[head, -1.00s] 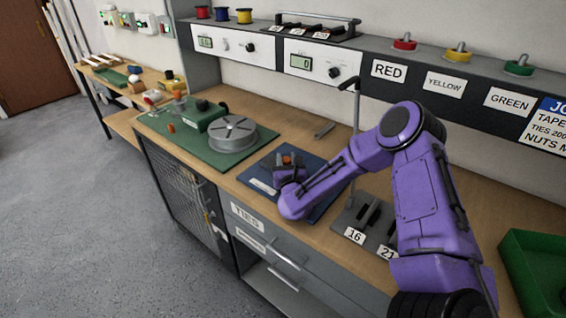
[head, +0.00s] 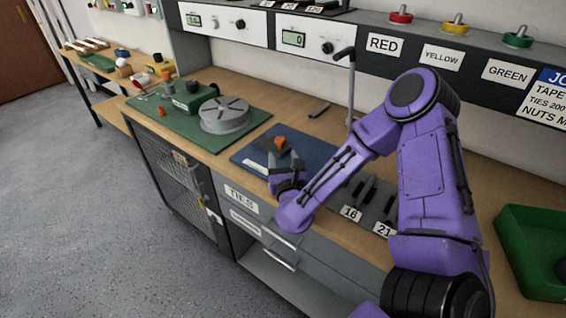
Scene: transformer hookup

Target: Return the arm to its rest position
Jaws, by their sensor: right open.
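My right arm (head: 432,170) is purple and comes in from the lower right, bent high over the bench. My right gripper (head: 283,165) is open, above the near edge of the blue mat (head: 245,158). A small dark part with an orange top (head: 277,144) is on the mat just beyond the fingers. I cannot tell whether the fingers touch it. My left gripper is not in view.
The wooden bench (head: 290,112) carries a green mat with a round grey plate (head: 225,114), a thin upright post (head: 350,95), a rack labelled 16 and 21 (head: 368,190) and a green bin (head: 530,225). The shelf with RED, YELLOW and GREEN labels runs behind. Open floor lies left.

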